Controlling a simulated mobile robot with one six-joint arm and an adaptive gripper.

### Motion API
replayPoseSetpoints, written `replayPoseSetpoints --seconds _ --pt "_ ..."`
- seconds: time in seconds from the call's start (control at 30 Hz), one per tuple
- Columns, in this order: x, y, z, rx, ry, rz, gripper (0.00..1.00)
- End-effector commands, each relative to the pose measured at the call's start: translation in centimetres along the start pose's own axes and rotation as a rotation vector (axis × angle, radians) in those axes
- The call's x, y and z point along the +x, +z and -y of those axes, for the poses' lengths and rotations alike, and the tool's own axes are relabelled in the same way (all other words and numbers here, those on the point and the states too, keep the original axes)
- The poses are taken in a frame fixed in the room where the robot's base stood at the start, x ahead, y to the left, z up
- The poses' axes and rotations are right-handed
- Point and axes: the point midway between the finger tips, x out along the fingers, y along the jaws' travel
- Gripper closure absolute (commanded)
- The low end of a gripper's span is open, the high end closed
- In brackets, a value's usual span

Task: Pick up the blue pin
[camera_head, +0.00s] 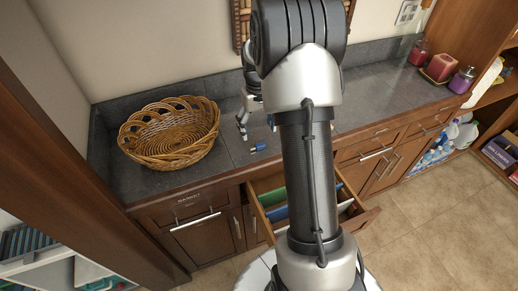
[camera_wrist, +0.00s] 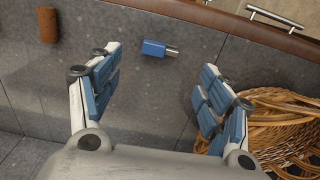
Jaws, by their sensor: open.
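The blue pin (camera_head: 258,148), a small blue block with a metal end, lies flat on the dark grey countertop (camera_head: 232,140). It also shows in the wrist view (camera_wrist: 153,48), near the top centre, with its metal end pointing right. My gripper (camera_wrist: 162,66) is open and empty, with its blue-padded fingers spread to either side. The pin appears beyond the fingertips, between their lines, and no finger touches it. In the head view my gripper (camera_head: 256,126) hangs over the counter just behind the pin, partly hidden by my arm.
A wicker basket (camera_head: 168,135) stands on the counter to the left; it appears close beside the right finger in the wrist view (camera_wrist: 280,125). A brown cylinder (camera_wrist: 47,25) stands out at upper left there. An open drawer (camera_head: 264,184) juts out below. Candles (camera_head: 440,67) stand far right.

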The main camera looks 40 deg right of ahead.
Motion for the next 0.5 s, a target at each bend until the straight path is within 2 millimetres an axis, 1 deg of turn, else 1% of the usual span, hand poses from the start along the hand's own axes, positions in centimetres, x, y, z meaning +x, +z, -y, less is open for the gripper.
replayPoseSetpoints --seconds 0.03,0.1,0.37,0.5 --pt "1.1 0.0 0.0 0.0 0.0 0.001 0.28" --pt "1.9 0.0 0.0 0.0 0.0 0.0 0.28" --pt "3.3 0.0 0.0 0.0 0.0 0.0 0.28" --pt "5.2 0.0 0.1 0.0 0.0 0.001 0.28"
